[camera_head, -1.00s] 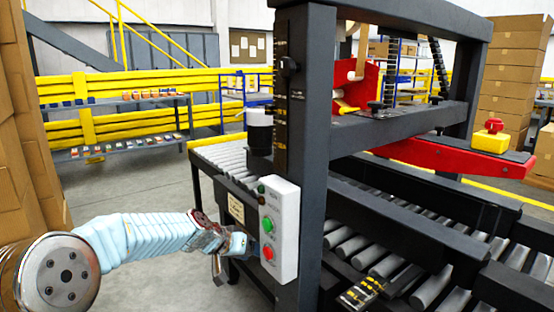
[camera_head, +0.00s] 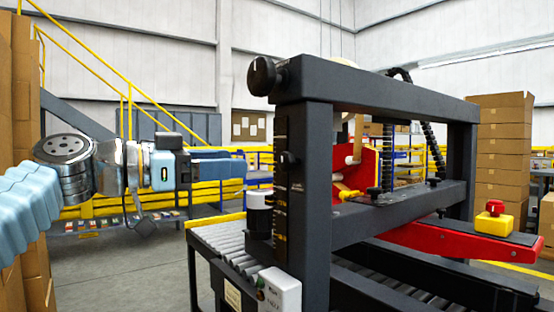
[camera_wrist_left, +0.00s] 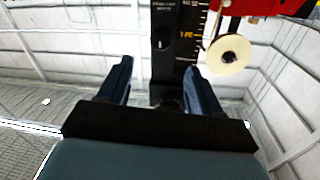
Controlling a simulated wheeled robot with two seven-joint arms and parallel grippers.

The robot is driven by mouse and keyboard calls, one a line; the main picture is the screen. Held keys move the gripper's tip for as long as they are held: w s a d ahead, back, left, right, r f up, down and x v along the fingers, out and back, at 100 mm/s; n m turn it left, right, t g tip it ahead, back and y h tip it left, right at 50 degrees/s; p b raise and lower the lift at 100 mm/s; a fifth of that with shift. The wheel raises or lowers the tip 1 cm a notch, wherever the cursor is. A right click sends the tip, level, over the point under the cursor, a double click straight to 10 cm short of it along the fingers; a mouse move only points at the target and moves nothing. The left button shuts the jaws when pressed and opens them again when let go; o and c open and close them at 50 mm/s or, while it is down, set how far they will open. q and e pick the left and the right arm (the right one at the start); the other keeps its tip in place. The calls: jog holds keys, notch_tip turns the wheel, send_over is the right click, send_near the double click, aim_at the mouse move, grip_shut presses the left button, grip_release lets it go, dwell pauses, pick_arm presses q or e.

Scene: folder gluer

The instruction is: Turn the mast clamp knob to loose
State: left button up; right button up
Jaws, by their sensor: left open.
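A small black knob (camera_head: 287,159) sticks out of the side of the dark front post (camera_head: 318,200), beside its yellow-marked scale. A larger round black knob (camera_head: 263,75) with a white pointer mark sits at the top left end of the frame. I cannot tell for sure which one is the mast clamp knob. My left gripper (camera_head: 226,167) is left of the post, level with the small knob, apart from both knobs and empty. In the left wrist view its fingers (camera_wrist_left: 158,85) are spread, with the scaled post (camera_wrist_left: 181,50) beyond them. My right gripper is not in view.
A white-capped black cylinder (camera_head: 259,214) and a control box (camera_head: 279,291) are below, by the roller conveyor (camera_head: 228,236). A red arm (camera_head: 440,240) with a yellow-and-red button (camera_head: 494,218) is at right. A tape roll (camera_wrist_left: 230,54) shows in the wrist view.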

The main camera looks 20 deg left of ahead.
aim_at(282, 161)
pick_arm(q)
jog(key=p+x, duration=0.2)
jog(key=x, duration=0.7)
jog(key=shift+w+d+f, duration=0.1)
jog(key=shift+w+d, duration=0.3)
jog(key=shift+w, duration=0.1)
jog(key=c, duration=1)
jog(key=shift+c, duration=0.2)
